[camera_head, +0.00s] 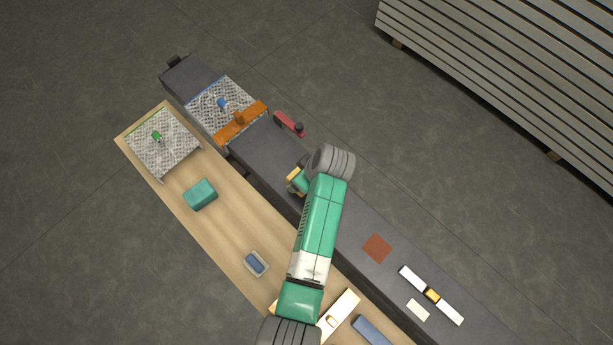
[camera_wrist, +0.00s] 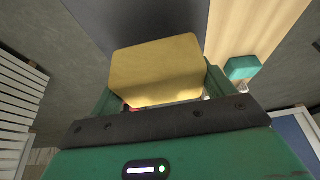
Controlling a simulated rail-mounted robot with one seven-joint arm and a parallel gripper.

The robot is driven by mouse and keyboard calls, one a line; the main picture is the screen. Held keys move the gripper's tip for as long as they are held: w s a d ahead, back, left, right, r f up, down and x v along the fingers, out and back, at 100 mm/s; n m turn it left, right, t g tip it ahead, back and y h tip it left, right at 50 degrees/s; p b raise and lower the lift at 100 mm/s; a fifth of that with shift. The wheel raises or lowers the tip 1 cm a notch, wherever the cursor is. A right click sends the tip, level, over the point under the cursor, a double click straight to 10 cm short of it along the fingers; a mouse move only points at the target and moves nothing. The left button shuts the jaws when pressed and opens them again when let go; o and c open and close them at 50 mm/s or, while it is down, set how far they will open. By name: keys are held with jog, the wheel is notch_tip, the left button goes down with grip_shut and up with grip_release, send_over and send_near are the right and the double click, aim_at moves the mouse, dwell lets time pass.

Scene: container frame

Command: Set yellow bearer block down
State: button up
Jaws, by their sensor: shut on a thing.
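The yellow bearer block (camera_wrist: 157,68) fills the upper middle of the wrist view, held between the two green fingers of my gripper (camera_wrist: 160,90). In the head view only a small part of the block (camera_head: 292,175) shows beside my gripper (camera_head: 298,181), with my wrist covering the rest. I cannot tell whether the block touches the beam.
The wooden board (camera_head: 228,228) carries a teal block (camera_head: 200,194) and a small tray (camera_head: 246,257).

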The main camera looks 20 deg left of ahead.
jog(key=shift+w+a+f, duration=0.1)
jog(key=shift+w, duration=0.35)
jog(key=shift+f, duration=1.75)
jog(key=shift+f, duration=0.15)
jog(key=o, duration=0.9)
jog(key=shift+r, duration=0.3)
jog(key=p+v, duration=0.1)
jog(key=v, duration=1)
jog(key=shift+s+r, duration=0.1)
jog(key=shift+r, duration=0.2)
